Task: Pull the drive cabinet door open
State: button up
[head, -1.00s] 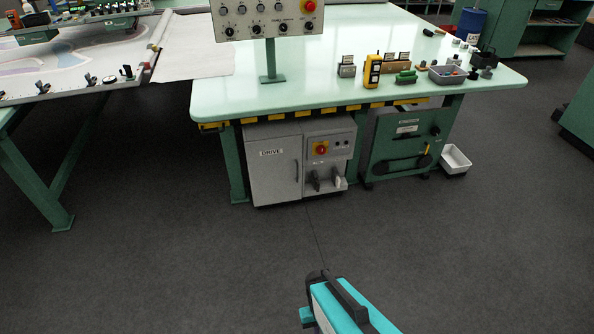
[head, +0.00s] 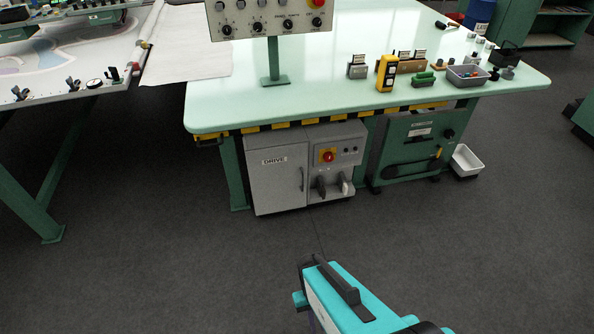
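The drive cabinet (head: 330,155) is a light grey box under the near edge of the pale green table. Its door (head: 275,186) is on the left half, labelled DRIVE, and looks shut. A slim vertical handle (head: 301,179) sits at the door's right edge. To the right of the door are a red and yellow rotary switch (head: 328,156) and two lever-like parts low down. My arm, teal and black, reaches in from the bottom right. Its front end (head: 305,265) is over the floor, well short of the cabinet. The fingers cannot be made out.
The table (head: 320,100) overhangs the cabinet with a yellow-black striped edge. A green unit (head: 408,145) and a white bin (head: 466,160) stand to the right. A green table leg (head: 233,172) is just left of the door. The dark floor (head: 180,260) in front is clear.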

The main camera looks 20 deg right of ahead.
aim_at(277, 176)
jog(key=u, duration=0.6)
jog(key=i, duration=1.1)
jog(key=u, duration=0.5)
